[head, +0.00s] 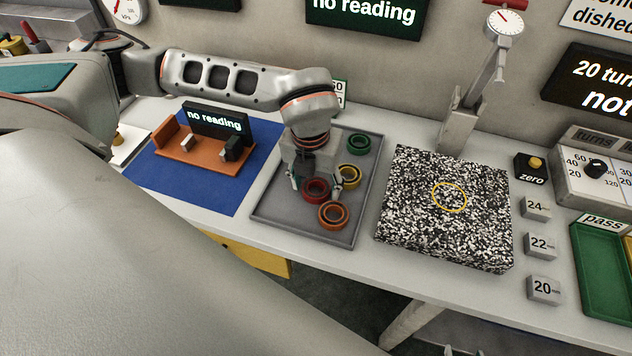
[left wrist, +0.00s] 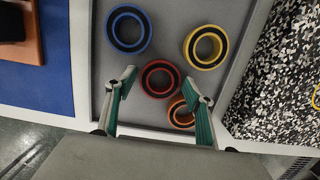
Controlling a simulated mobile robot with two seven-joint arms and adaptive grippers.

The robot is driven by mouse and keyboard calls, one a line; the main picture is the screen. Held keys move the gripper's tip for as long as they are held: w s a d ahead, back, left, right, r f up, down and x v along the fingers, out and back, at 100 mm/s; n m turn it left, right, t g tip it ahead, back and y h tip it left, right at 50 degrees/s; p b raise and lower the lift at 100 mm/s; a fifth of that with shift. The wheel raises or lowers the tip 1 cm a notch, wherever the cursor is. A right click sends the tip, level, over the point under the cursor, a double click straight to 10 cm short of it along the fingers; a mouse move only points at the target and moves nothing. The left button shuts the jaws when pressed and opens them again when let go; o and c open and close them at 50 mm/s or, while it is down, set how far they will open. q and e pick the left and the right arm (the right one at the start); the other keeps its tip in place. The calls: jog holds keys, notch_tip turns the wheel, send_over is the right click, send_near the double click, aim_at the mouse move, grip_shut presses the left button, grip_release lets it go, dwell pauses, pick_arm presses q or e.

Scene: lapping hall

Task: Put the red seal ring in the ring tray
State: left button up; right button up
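The red seal ring (head: 316,198) lies flat in a grey tray (head: 276,212), and it also shows in the left wrist view (left wrist: 160,94). My left gripper (head: 318,184) is over the tray with its fingers spread. In the left wrist view the open gripper (left wrist: 160,84) has one fingertip on each side of the red ring, with nothing held. I cannot tell how far the tips are above the tray. The right fingertip is close to the orange ring (left wrist: 173,113). My right gripper is not in view.
A yellow ring (left wrist: 189,47), a blue ring (left wrist: 110,28) and a green ring (head: 358,151) share the tray. A speckled plate (head: 415,225) stands to the right, beside a dial stand (head: 460,125). A blue mat (head: 215,190) with an orange fixture (head: 175,152) lies left.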

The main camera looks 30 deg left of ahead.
aim_at(313, 194)
pick_arm(q)
jog(key=shift+r, duration=0.1)
notch_tip(313, 194, up, 12)
jog(key=s+p, duration=0.1)
jog(key=shift+s+d, duration=0.2)
jog(key=shift+s, duration=0.2)
dwell(0.7)
